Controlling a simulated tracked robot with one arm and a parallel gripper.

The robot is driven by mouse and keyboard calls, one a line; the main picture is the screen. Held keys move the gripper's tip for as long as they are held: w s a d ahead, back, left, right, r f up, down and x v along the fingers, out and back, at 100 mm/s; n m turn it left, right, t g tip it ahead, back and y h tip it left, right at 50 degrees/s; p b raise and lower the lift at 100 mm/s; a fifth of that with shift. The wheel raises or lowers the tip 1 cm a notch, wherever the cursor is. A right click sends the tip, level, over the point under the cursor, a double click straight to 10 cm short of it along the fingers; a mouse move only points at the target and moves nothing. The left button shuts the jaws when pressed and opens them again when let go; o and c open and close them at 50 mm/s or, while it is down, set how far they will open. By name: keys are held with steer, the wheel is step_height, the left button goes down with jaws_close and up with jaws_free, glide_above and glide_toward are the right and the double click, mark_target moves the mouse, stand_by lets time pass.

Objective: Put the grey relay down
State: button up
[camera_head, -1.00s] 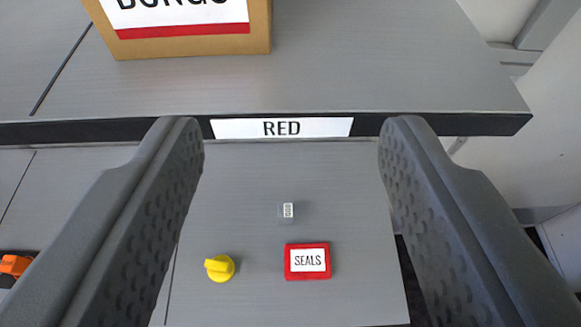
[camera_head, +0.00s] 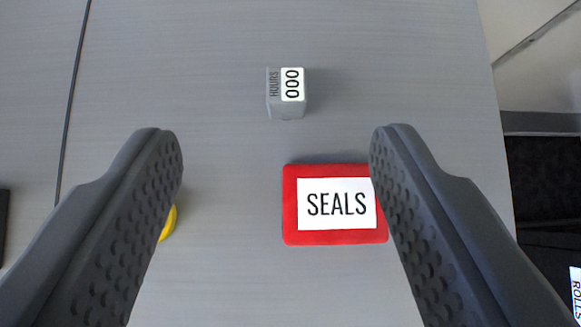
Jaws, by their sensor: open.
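My gripper (camera_head: 277,135) is open, with nothing between its two dark fingers but a view of the grey surface below. A small grey block (camera_head: 286,94) marked "HOURS 000" stands on that surface, ahead of the fingertips and roughly midway between them. No part is labelled as a relay, and I cannot tell whether this block is the grey relay. The gripper is apart from the block.
A red case labelled "SEALS" (camera_head: 335,237) lies near the right finger, which overlaps its edge in view. A yellow knob (camera_head: 168,224) is partly hidden behind the left finger. The grey surface (camera_head: 220,270) has bare room between them. Its right edge drops to a dark gap.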

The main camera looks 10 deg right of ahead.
glide_toward(287, 89)
steer(key=shift+g, duration=0.3)
steer(key=b+x, duration=0.3)
steer(key=x, duration=0.8)
steer(key=shift+w, duration=0.15)
steer(key=shift+r, duration=0.1)
steer(key=shift+c, duration=0.3)
steer(key=c, duration=1.1)
steer(key=shift+r, duration=0.2)
